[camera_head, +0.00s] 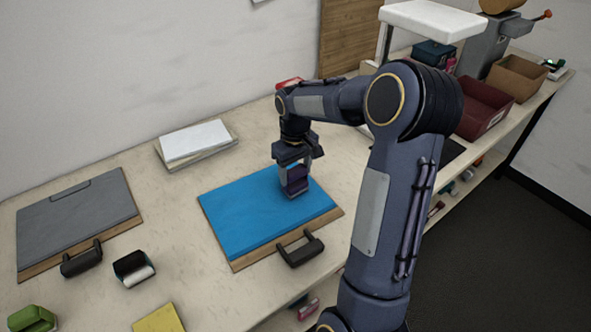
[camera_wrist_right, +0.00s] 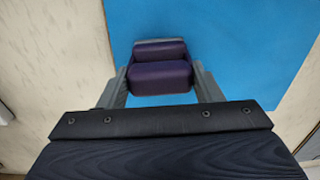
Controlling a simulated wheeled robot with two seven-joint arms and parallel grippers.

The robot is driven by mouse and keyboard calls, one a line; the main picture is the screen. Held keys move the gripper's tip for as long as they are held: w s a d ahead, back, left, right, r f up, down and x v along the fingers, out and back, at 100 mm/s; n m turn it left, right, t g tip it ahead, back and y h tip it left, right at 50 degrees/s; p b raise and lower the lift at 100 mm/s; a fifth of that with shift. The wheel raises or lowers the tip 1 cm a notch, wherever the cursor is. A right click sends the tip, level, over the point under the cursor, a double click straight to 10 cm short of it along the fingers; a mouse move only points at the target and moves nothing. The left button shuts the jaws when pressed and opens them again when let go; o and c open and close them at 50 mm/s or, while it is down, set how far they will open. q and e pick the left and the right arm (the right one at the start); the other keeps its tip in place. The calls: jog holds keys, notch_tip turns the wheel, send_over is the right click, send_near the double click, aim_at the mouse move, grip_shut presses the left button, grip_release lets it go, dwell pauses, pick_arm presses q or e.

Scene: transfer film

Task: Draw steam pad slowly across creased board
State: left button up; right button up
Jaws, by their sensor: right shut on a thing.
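The board is covered by a blue sheet (camera_head: 250,215) with a brown wooden edge (camera_head: 240,262), lying flat on the table. The blue surface also shows in the right wrist view (camera_wrist_right: 250,60). My right gripper (camera_head: 292,170) is shut on a purple pad (camera_head: 296,187) at the right part of the blue sheet. In the right wrist view the purple pad (camera_wrist_right: 160,70) sits between the two fingers. Whether its underside touches the sheet is hard to tell. Creases in the sheet cannot be made out clearly. My left gripper is not in view.
A grey board (camera_head: 75,220) lies at the left, with black handles (camera_head: 82,260) and (camera_head: 300,250) near the boards' front edges. A roller (camera_head: 134,268), yellow pad (camera_head: 160,318) and green item (camera_head: 32,318) lie in front. White stacked sheets (camera_head: 195,142) lie behind. Bins (camera_head: 485,108) stand at the right.

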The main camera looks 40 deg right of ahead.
jog(key=shift+r, duration=0.1)
notch_tip(320, 180, up, 8)
jog(key=p, duration=0.6)
dwell(0.5)
